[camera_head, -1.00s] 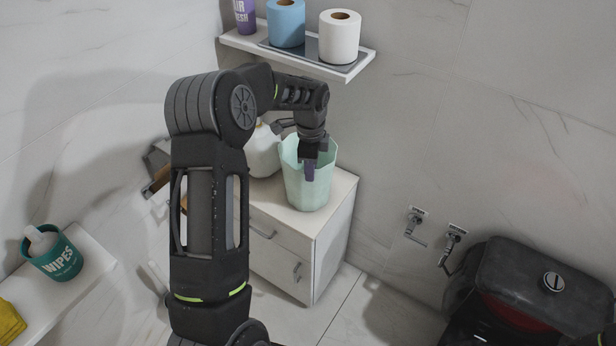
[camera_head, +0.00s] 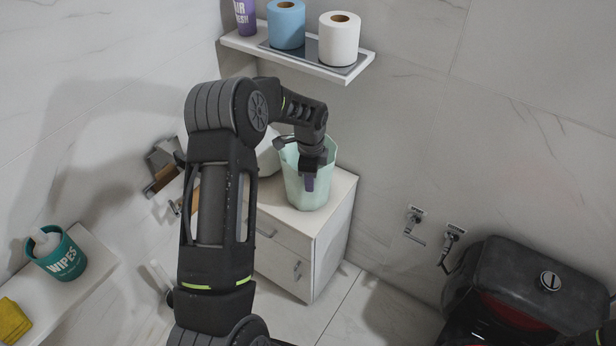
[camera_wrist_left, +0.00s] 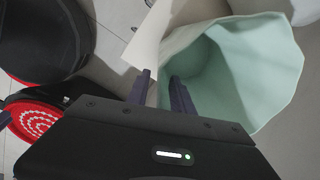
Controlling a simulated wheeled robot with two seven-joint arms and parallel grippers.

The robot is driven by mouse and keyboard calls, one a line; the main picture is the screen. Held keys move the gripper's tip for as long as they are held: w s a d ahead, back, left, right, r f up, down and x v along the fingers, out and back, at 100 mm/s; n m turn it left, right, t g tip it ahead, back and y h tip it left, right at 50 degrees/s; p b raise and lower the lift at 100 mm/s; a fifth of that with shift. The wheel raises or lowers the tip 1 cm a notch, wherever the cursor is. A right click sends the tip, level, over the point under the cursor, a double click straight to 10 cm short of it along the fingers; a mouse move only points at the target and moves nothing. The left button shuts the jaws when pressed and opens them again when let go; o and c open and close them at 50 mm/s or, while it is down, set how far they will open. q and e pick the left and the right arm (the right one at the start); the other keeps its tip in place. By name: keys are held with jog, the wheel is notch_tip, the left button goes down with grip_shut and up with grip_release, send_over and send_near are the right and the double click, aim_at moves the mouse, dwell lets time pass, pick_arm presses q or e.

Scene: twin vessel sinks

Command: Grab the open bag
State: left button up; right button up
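The open bag is mint green with a wide wavy mouth and stands upright on a small white cabinet (camera_head: 335,215). In the head view the bag (camera_head: 300,196) is partly covered by my left gripper (camera_head: 309,182), which points down at its near side. In the left wrist view the bag (camera_wrist_left: 255,85) opens toward the camera. There the two fingers of my left gripper (camera_wrist_left: 162,82) are apart, one over the mouth and one outside the near rim, with the rim between them. Whether they touch the bag cannot be told.
A wall shelf (camera_head: 240,43) above the cabinet carries a blue roll (camera_head: 286,25), a white roll (camera_head: 339,42) and a purple bottle (camera_head: 245,14). A green wipes tub (camera_head: 62,260) is far left.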

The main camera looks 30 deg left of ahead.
pick_arm(q)
jog(key=shift+c, duration=0.5)
grip_shut()
dwell(0.8)
